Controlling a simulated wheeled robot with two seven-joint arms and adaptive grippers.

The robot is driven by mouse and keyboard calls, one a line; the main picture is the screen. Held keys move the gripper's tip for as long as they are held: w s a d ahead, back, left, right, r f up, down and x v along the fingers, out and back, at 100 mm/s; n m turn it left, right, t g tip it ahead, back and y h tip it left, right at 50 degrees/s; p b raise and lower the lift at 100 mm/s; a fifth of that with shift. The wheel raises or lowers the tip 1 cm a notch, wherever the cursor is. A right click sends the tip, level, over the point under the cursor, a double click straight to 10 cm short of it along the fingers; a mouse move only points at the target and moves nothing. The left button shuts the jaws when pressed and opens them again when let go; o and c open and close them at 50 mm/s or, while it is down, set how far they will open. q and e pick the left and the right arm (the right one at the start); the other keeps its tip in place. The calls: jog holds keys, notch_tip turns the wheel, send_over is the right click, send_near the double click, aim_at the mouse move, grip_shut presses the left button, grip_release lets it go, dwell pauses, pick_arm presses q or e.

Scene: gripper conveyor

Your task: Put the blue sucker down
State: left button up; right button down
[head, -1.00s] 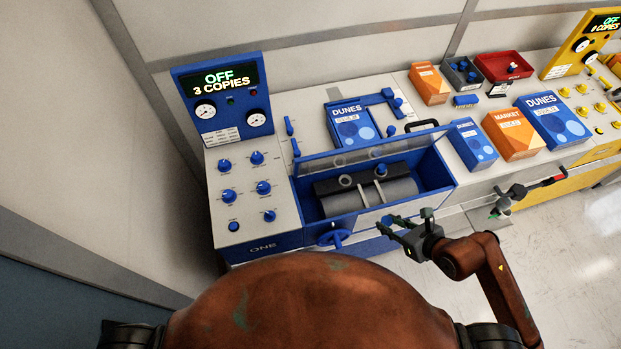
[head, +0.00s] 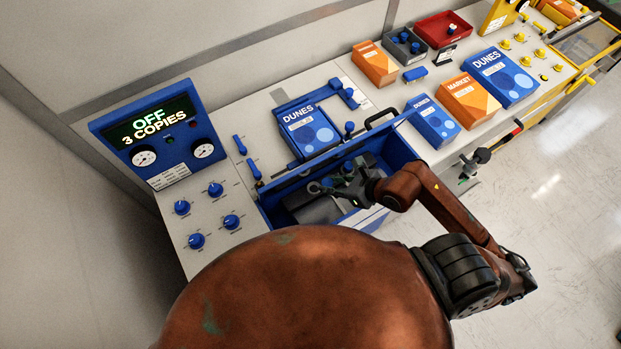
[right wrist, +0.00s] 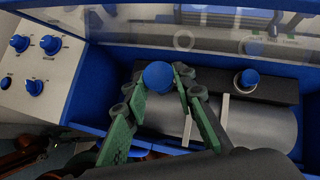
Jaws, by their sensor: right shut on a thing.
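In the right wrist view, a blue sucker (right wrist: 158,77) with a round blue top sits between the green fingertips of my right gripper (right wrist: 160,82), which is shut on it. It is over the left part of a black bar (right wrist: 278,85) in the open blue bay; whether it touches the bar is hidden. A second blue sucker (right wrist: 247,80) stands upright on the bar to the right. In the head view my right gripper (head: 343,188) reaches into the bay, and the held sucker is hard to make out there. My left gripper is not in view.
A grey roller (right wrist: 260,125) lies in front of the bar. The bay's raised clear lid (right wrist: 150,38) stands just beyond. Blue and orange cartons, a grey tray (head: 403,45) and a red tray (head: 440,32) stand on the counter to the right.

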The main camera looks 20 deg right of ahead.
jog(key=f, duration=1)
jog(key=shift+s, duration=0.2)
jog(key=f, duration=0.3)
jog(key=shift+w, duration=0.3)
jog(key=w, duration=0.3)
jog(key=shift+w+a+r+p, duration=0.1)
jog(key=shift+w+a+p, duration=0.2)
jog(key=shift+w, duration=0.3)
jog(key=w, duration=0.3)
jog(key=shift+w+a+r+p, duration=0.1)
jog(key=shift+w+a+p, duration=0.1)
jog(key=shift+a+p, duration=0.15)
jog(key=shift+s+f, duration=0.1)
jog(key=shift+f, duration=0.55)
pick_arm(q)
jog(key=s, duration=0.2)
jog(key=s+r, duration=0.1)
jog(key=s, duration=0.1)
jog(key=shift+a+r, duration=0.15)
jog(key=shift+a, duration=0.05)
pick_arm(e)
jog(key=shift+s+d, duration=0.1)
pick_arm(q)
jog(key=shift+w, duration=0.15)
pick_arm(e)
jog(key=shift+f, duration=0.15)
